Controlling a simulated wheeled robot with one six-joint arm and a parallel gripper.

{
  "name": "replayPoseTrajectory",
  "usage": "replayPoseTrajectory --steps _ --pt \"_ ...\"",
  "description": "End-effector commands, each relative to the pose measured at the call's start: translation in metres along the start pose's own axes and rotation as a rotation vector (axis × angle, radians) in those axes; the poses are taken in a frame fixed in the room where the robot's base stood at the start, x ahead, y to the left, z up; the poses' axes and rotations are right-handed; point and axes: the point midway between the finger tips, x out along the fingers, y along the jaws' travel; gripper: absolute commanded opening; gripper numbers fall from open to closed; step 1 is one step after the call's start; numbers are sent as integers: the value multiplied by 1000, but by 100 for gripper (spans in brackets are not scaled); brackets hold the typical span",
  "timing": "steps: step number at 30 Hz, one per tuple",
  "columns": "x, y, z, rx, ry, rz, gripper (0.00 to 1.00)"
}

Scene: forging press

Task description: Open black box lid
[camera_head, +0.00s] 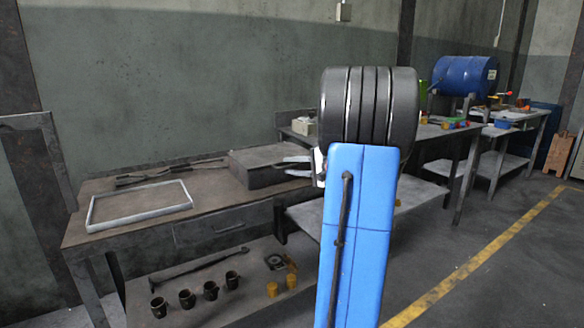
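A dark grey-black box (264,165) sits on the right part of the near workbench. Its flat top looks shut. My gripper (288,165) is at the right side of the box, in front of its right end, with its fingers pointing left. The two light-coloured fingers show apart with a gap between them, and nothing shows between them. I cannot tell whether a finger touches the box. My blue arm and its black rounded joint hide what lies right behind them.
The workbench (226,193) carries an empty light frame (139,206) and long dark tools (170,172). Several dark mugs (187,298) stand on the lower shelf. Another bench with a blue drum (464,75) stands at the back right. Floor right of the yellow line is clear.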

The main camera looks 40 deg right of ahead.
Motion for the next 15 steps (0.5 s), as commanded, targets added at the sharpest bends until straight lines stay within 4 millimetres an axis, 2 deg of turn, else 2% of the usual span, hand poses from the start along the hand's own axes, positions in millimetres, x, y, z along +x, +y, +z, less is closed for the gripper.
replayPoseTrajectory --steps 5,9,15 --pt "0 0 0 0 0 0 27" --pt "0 0 0 0 0 0 0" --pt "0 0 0 0 0 0 0"
